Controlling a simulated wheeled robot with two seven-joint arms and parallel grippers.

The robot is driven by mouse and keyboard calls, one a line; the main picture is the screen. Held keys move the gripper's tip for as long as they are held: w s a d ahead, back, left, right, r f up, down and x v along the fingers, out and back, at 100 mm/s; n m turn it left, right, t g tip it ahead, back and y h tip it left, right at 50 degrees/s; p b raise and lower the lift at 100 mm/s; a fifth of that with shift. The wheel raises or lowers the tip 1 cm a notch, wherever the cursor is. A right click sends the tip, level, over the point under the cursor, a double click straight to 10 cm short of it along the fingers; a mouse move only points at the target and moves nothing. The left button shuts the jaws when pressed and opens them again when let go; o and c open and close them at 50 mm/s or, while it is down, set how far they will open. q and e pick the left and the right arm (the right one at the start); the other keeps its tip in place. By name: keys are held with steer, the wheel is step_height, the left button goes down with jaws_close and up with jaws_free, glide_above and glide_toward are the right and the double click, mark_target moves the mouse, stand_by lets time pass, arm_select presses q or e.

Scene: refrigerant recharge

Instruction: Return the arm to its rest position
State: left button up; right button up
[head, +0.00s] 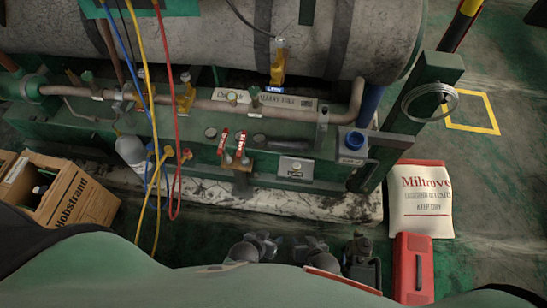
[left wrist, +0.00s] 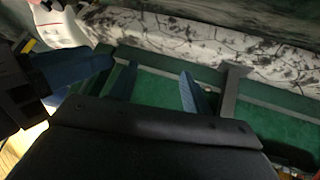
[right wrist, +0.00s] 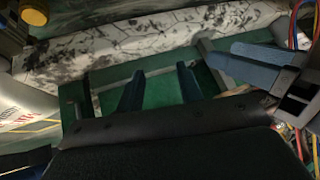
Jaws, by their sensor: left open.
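My left gripper (left wrist: 157,82) is open and empty in the left wrist view, its two blue fingers apart above a green surface. My right gripper (right wrist: 160,82) is also open and empty in the right wrist view, with a clear gap between its fingers. Both hang close together in front of the stained white base edge. The left gripper's fingers also show at the right of the right wrist view. In the head view, dark mechanical shapes sit at the bottom centre, and I cannot tell the fingertips there.
A large grey tank (head: 210,38) lies over a green skid with pipes and red-handled valves (head: 241,146). Yellow, blue and red hoses (head: 176,120) hang at left. A cardboard box (head: 72,200) stands at left. A white Miltrove sack (head: 421,200) and red case (head: 412,268) lie at right.

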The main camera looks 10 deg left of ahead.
steer(key=shift+w+r, duration=0.1)
steer(key=shift+w, duration=0.05)
steer(key=s+d+r+g+h, duration=0.1)
steer(key=s+d+r+g, duration=0.2)
steer(key=s+r+g, duration=0.25)
arm_select(q)
steer(key=s+a+r+g+p, duration=0.1)
steer(key=a+r+p, duration=0.1)
steer(key=r, duration=0.9)
steer(key=s+a+r+g+y+p, duration=0.1)
steer(key=r+p, duration=0.4)
steer(key=r, duration=0.5)
steer(key=s+a+r+g+y+p, duration=0.1)
steer(key=a+r+p, duration=0.3)
steer(key=r, duration=0.7)
steer(key=shift+s+a+r+g, duration=0.2)
steer(key=shift+a+r+g, duration=0.1)
steer(key=shift+a+g, duration=0.45)
arm_select(e)
steer(key=w+d+r, duration=0.1)
steer(key=d+r, duration=0.1)
steer(key=r, duration=1.1)
steer(key=d+r+t+h, duration=0.1)
steer(key=d+r, duration=0.2)
steer(key=r, duration=1)
steer(key=shift+w+r, duration=0.35)
steer(key=shift+r, duration=0.05)
